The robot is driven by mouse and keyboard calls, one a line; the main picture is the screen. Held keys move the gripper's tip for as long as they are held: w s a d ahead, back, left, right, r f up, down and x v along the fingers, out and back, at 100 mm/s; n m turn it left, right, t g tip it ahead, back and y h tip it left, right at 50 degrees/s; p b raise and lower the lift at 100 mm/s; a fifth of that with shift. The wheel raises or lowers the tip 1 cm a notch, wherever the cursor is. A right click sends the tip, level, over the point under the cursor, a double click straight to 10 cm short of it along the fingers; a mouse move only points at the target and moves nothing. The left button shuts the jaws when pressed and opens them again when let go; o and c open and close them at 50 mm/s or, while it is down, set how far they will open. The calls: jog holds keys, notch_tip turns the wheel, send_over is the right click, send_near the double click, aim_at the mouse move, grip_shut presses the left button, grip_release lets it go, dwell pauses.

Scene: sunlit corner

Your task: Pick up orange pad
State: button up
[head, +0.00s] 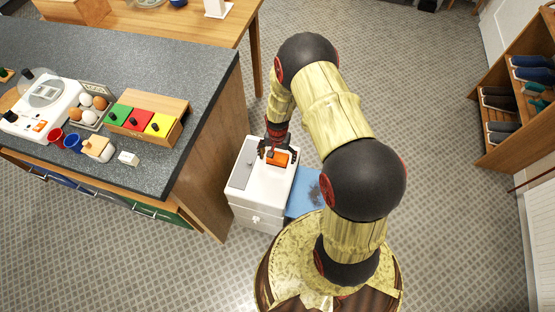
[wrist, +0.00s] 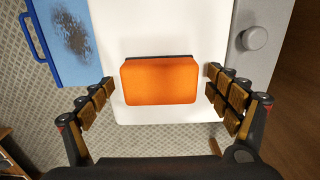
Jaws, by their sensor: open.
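The orange pad (wrist: 160,82) is a rounded rectangular block with a dark layer along its far edge. It lies on the white top of a small cabinet (head: 242,184). It also shows in the head view (head: 278,158), partly behind my gripper. My gripper (wrist: 161,95) is open, with one finger to the left of the pad and one to the right. There is a gap on both sides, and neither finger touches it. In the head view my gripper (head: 277,153) is over the white top; its exact height above the pad is hard to tell.
A grey panel with a round knob (wrist: 254,38) lies right of the pad in the wrist view. A blue board with a dark smudge (head: 304,193) is beside the cabinet. A dark counter (head: 190,70) with eggs, cups and coloured blocks stands left. A shoe rack (head: 510,110) stands right.

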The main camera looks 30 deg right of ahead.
aim_at(278, 156)
jog(key=shift+c, duration=0.9)
jog(key=c, duration=1)
jog(key=shift+r, duration=0.1)
jog(key=shift+r, duration=0.45)
notch_tip(278, 156, up, 2)
jog(key=shift+r+p, duration=0.15)
jog(key=shift+p, duration=0.45)
jog(key=s+r, duration=0.1)
jog(key=s+r+p, duration=0.1)
jog(key=r, duration=0.1)
jog(key=s+d+r+p, duration=0.1)
jog(key=s+r, duration=0.1)
jog(key=shift+d+r, duration=0.1)
jog(key=shift+r, duration=0.05)
jog(key=s+d+r+p, duration=0.2)
jog(key=s+r+p, duration=0.1)
jog(key=s, duration=0.6)
jog(key=shift+s+d+r, duration=0.15)
jog(key=shift+s+r, duration=0.2)
jog(key=shift+r, duration=0.35)
